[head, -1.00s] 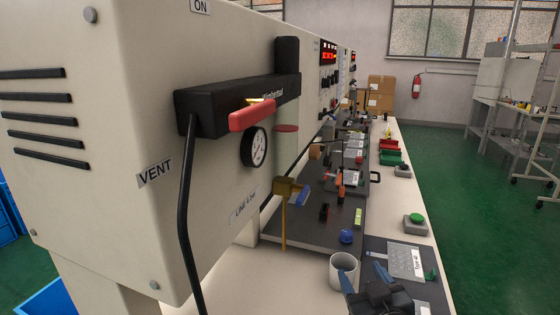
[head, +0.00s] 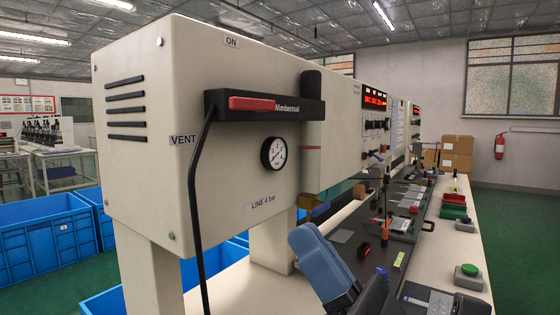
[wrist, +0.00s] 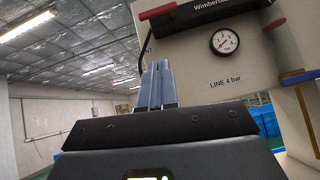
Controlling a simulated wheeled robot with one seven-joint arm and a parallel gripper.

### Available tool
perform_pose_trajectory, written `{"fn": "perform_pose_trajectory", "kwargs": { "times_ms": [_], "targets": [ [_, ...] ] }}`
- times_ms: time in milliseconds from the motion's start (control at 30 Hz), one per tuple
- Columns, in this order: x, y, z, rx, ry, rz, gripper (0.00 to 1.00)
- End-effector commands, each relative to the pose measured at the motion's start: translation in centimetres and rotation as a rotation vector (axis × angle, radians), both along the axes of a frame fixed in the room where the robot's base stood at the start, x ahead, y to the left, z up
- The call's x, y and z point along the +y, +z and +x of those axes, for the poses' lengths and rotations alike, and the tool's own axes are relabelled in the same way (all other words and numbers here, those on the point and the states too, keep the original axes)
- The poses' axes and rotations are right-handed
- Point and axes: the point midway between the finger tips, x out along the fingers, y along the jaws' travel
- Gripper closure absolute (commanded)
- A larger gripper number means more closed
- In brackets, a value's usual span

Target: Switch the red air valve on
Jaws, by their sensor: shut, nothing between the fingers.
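The red valve lever (head: 255,103) lies level along the front of a black bar (head: 300,107) on the cream cabinet (head: 200,70). An "ON" label (head: 231,41) is above it and a "VENT" label (head: 183,140) is to its lower left. The lever also shows at the top of the wrist view (wrist: 157,12). My gripper (head: 304,232) is low in front of the cabinet, below and right of the lever, and clear of it. Its blue fingers (wrist: 157,68) are closed together with nothing between them.
A pressure gauge (head: 273,153) sits below the bar, above a "LINE 4 bar" label (head: 262,202). A black hose (head: 194,200) hangs from the bar's left end. A brass fitting (head: 308,202) projects at the right. The bench on the right holds several items, including a green button (head: 469,270).

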Motion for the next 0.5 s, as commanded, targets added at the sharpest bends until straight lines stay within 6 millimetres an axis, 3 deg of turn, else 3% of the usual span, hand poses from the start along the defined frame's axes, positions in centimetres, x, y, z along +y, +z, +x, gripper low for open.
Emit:
{"fn": "perform_pose_trajectory", "kwargs": {
  "times_ms": [167,500],
  "targets": [
    [1.55,0.05,-0.78,-0.085,-0.023,-0.08,1.0],
    [1.64,0.15,-0.79,-0.09,-0.025,-0.085,1.0]
  ]
}}
